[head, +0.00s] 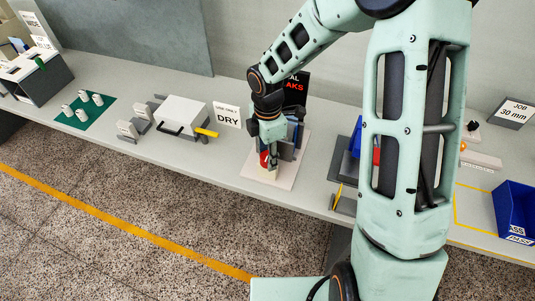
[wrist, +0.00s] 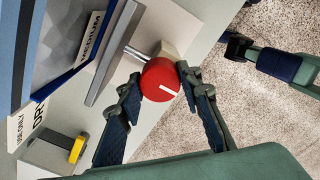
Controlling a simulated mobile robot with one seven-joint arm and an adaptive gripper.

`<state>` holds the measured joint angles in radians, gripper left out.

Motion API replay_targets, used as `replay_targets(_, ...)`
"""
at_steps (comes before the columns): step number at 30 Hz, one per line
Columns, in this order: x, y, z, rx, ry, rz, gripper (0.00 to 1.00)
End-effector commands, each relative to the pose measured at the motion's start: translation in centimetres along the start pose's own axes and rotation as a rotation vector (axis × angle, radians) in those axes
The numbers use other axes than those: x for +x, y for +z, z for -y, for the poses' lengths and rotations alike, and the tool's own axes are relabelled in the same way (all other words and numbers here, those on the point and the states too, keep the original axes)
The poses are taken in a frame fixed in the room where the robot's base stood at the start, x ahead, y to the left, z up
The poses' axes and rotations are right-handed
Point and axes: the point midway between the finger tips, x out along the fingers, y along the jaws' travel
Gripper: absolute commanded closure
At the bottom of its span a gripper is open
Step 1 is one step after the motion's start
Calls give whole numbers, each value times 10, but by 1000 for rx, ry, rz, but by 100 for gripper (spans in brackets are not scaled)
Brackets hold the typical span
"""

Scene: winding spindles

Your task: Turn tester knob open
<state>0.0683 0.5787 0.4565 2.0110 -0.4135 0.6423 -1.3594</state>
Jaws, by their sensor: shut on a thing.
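The tester knob (wrist: 160,80) is a round red knob with a white line on its face, on a metal shaft. In the wrist view it sits between my two fingertips, and my gripper (wrist: 161,86) is shut on it from both sides. The tester (head: 285,177) stands on a pale base on the bench in the head view. There my gripper (head: 269,158) reaches down in front of it, and a bit of the red knob (head: 264,160) shows beside the fingers. A grey plate and a card reading MEDIUM (wrist: 90,38) are behind the knob in the wrist view.
A white box (head: 182,115) with a yellow handle and a DRY card (head: 228,117) stand to the left. A black sign (head: 296,88) rises behind the gripper. My arm hides part of the bench right of the tester. A blue bin (head: 515,210) is at far right.

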Motion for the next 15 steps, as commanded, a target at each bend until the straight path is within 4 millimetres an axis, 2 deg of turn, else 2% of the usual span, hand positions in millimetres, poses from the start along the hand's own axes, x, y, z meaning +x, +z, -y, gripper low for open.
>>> replay_targets(11, -1, 1, -1, -6, 2, 2, 92)
replay_targets(12, -1, 1, -1, -6, 2, 2, 63)
replay_targets(15, 0, 1, -1, -5, 2, 2, 52)
